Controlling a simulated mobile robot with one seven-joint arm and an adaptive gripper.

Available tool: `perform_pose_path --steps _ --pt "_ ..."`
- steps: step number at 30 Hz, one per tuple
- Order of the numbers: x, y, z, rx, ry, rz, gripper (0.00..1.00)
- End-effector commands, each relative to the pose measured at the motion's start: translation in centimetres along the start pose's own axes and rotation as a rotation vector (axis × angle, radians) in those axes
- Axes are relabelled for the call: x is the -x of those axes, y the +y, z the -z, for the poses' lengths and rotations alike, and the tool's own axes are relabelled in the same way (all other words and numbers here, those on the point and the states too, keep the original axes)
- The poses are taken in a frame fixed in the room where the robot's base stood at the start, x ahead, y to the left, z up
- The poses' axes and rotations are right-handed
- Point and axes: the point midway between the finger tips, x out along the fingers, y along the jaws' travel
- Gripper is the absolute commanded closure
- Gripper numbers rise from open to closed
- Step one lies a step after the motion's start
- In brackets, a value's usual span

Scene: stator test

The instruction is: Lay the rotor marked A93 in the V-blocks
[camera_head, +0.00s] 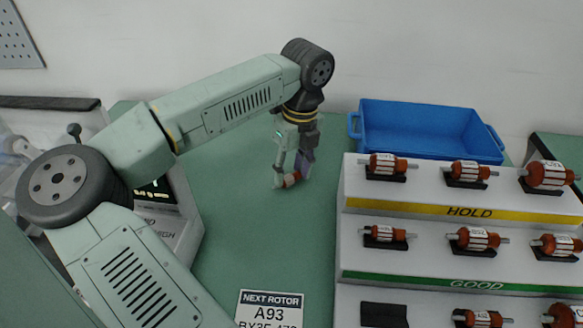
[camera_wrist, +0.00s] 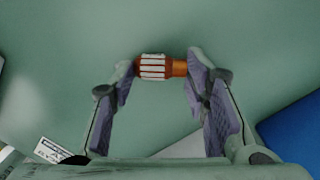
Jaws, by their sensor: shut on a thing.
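My gripper (camera_head: 288,182) is shut on a rotor (camera_head: 291,179) and holds it over the green bench, left of the stepped rack. In the wrist view, the rotor (camera_wrist: 160,67) lies crosswise between the fingertips (camera_wrist: 160,72), with a white-striped core and an orange-copper end. No mark can be read on it. A card (camera_head: 268,310) at the front of the bench reads "NEXT ROTOR A93". I cannot make out the V-blocks. A pale test unit (camera_head: 180,215), its visible lettering ending in "HIGH", stands at the left, partly hidden by my arm.
The stepped white rack (camera_head: 355,208) at the right carries several rotors on black cradles, on HOLD and GOOD tiers. One black cradle (camera_head: 384,315) on its lowest visible tier is empty. A blue bin (camera_head: 425,135) stands behind it.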

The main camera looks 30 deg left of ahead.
Motion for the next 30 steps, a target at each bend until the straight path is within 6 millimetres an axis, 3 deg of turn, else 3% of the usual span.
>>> perform_pose_path --steps 3,4,12,23,26,30 --pt "-0.4 0.0 0.0 0.0 -0.001 0.0 1.0" --pt "-0.3 0.0 0.0 0.0 0.0 0.0 0.57" --pt "-0.2 0.0 0.0 0.0 0.0 0.0 0.39" --pt "0.1 0.0 0.0 0.0 0.0 0.001 0.38" --pt "1.1 0.0 -0.1 0.0 -0.002 0.001 0.38" --pt "4.1 0.0 -0.1 0.0 -0.003 0.002 0.38"
